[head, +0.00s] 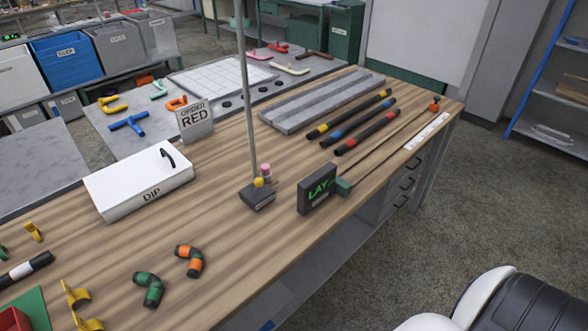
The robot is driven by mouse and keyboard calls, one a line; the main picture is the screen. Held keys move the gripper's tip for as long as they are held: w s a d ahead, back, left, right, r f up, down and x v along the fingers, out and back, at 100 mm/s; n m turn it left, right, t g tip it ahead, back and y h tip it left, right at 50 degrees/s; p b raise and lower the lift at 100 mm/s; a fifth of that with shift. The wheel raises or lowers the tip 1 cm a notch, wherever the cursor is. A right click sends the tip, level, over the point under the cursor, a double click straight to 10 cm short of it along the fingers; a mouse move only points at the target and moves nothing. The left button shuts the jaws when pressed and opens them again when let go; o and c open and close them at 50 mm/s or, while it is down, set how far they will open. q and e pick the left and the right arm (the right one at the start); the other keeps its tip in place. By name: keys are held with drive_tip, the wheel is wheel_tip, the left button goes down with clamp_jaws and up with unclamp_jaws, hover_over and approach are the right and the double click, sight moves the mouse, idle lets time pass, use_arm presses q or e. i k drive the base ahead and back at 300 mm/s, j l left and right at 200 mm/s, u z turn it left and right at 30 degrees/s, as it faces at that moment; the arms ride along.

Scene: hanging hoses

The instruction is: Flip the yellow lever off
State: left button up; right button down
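A small yellow knob (259,182) sits on top of a dark block (257,197) on the wooden bench. A pink cylinder (265,169) stands right beside it, and a thin grey pole (247,100) rises next to them. The knob is the likeliest yellow lever in view, but it is too small to tell which way it is set. Neither of my grippers is in view. A white and black part at the lower right seems to be mine, with no fingers showing.
A white DIP box (139,182) is to the left. Orange (190,261) and green (148,289) elbows lie in front. Striped hoses (366,133) lie behind. Bare wood surrounds the block's left and front.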

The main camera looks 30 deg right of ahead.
sight(258, 181)
drive_tip(key=z, duration=0.8)
